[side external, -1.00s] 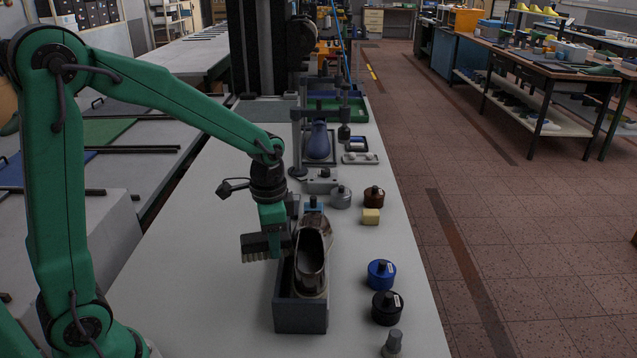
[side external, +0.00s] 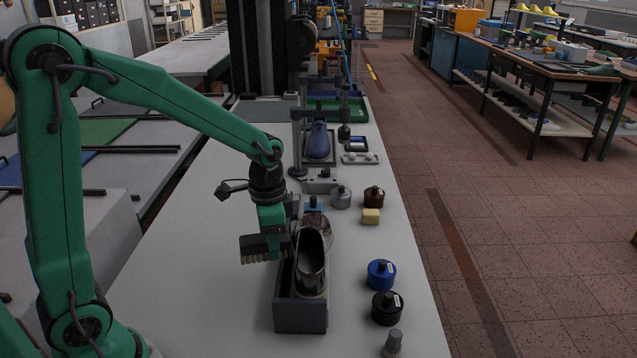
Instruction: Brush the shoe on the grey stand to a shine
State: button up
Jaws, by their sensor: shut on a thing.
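A dark brown shoe with a paler upper end (side external: 312,262) sits on the grey stand (side external: 300,317), its opening facing up. My gripper (side external: 272,228) points down at the left side of the shoe. It is shut on a brush (side external: 262,247) with a dark back and pale bristles facing down. The brush lies level with the shoe's upper part, its right end close to the shoe and stand wall. I cannot tell whether the bristles touch the shoe. The fingertips are partly hidden by the brush and arm.
To the right stand a blue tin (side external: 381,274), a black tin (side external: 387,307) and a grey knobbed piece (side external: 393,344). The table left of the stand is clear.

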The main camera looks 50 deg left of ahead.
jog(key=shift+s+d, duration=0.1)
jog(key=shift+s+d, duration=0.45)
jog(key=shift+d, duration=0.05)
jog(key=shift+s+d, duration=0.1)
jog(key=shift+s+d, duration=0.45)
jog(key=shift+d, duration=0.05)
jog(key=shift+s+d, duration=0.55)
jog(key=shift+s+d, duration=0.1)
jog(key=shift+d, duration=0.05)
jog(key=shift+s+d, duration=0.45)
jog(key=shift+r, duration=0.1)
